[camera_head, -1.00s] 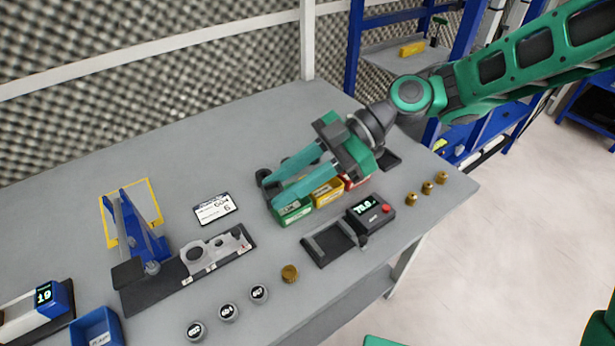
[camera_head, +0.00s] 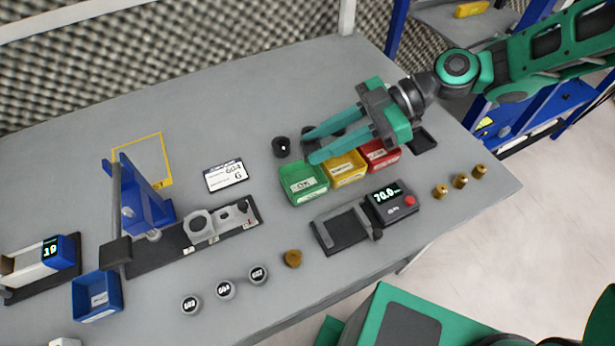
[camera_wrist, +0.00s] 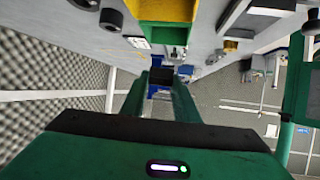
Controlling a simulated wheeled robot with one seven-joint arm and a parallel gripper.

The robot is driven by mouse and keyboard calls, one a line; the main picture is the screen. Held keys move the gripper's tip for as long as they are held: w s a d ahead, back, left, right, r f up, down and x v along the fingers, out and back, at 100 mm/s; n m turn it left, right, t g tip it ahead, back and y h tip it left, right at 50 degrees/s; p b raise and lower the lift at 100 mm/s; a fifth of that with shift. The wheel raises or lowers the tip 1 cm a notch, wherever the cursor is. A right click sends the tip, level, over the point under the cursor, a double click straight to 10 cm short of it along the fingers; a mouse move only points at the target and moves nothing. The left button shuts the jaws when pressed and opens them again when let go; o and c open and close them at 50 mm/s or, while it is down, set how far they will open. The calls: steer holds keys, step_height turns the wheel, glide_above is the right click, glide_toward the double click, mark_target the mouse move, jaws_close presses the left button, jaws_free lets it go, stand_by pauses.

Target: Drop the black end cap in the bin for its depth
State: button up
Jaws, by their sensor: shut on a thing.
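My gripper (camera_head: 307,147) is shut on the black end cap (camera_wrist: 160,77), which shows as a dark shape between the fingertips in the wrist view. In the head view I cannot make the held cap out clearly. The fingertips appear just over the back edge of the green bin (camera_head: 303,196), at a height I cannot judge. The green bin stands in a row with a yellow bin (camera_head: 347,178) and a red bin (camera_head: 380,168). The bin labels are too small to read surely.
Another black cap (camera_head: 281,146) stands on the table behind the green bin. A scale (camera_head: 392,201) shows 70.0. A blue fixture (camera_head: 148,205), a card (camera_head: 225,176), a blue bin (camera_head: 97,298), several brass pieces and numbered pucks are around. The table's back left is clear.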

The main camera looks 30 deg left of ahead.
steer(key=shift+f, duration=0.6)
steer(key=shift+s, duration=0.1)
steer(key=o, duration=1.2)
steer(key=v, duration=1.1)
steer(key=shift+f, duration=0.15)
